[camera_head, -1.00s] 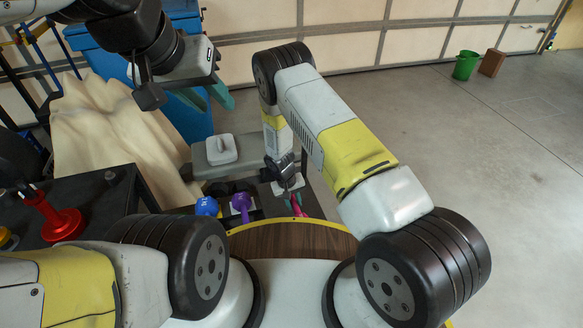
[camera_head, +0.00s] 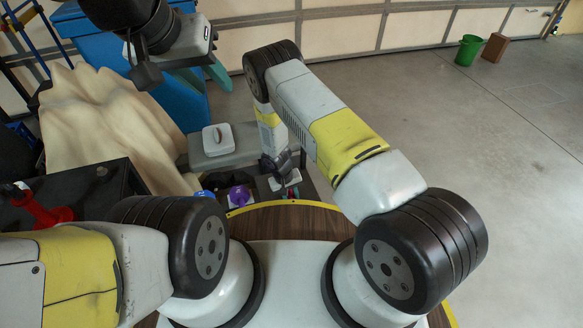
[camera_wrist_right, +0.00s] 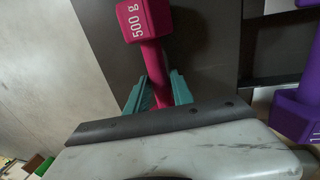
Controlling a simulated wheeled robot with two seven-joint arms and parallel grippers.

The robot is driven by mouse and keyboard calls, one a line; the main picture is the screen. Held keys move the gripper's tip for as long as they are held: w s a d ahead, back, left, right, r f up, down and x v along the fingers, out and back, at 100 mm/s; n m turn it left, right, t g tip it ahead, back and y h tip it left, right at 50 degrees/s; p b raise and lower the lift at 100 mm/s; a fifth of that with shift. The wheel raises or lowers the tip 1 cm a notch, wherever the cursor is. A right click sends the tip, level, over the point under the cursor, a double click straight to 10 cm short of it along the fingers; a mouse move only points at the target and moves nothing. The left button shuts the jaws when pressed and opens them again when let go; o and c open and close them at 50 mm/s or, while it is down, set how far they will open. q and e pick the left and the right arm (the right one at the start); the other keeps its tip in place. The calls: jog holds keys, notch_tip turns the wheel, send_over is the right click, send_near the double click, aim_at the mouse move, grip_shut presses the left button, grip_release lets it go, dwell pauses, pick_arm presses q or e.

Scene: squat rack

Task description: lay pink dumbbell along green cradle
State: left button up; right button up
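The pink dumbbell (camera_wrist_right: 152,62) is in the right wrist view, with "500 g" on its upper end. Its handle passes between the teal fingers of my right gripper (camera_wrist_right: 160,88), which close on it from both sides; its other end is hidden behind the gripper body. In the head view only a sliver of pink shows below my right wrist. My left gripper (camera_head: 204,78) is open and empty, high at the upper left of the head view, far from the dumbbells. I cannot make out a green cradle in either view.
A purple dumbbell (camera_head: 239,196) stands left of my right gripper; it also shows in the right wrist view (camera_wrist_right: 302,108). A blue dumbbell beside it is mostly hidden. A grey bench (camera_head: 240,153) bears a pale weight (camera_head: 217,140). A red object (camera_head: 42,208) is at left.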

jog(key=shift+o, duration=1.4)
jog(key=shift+r, duration=0.1)
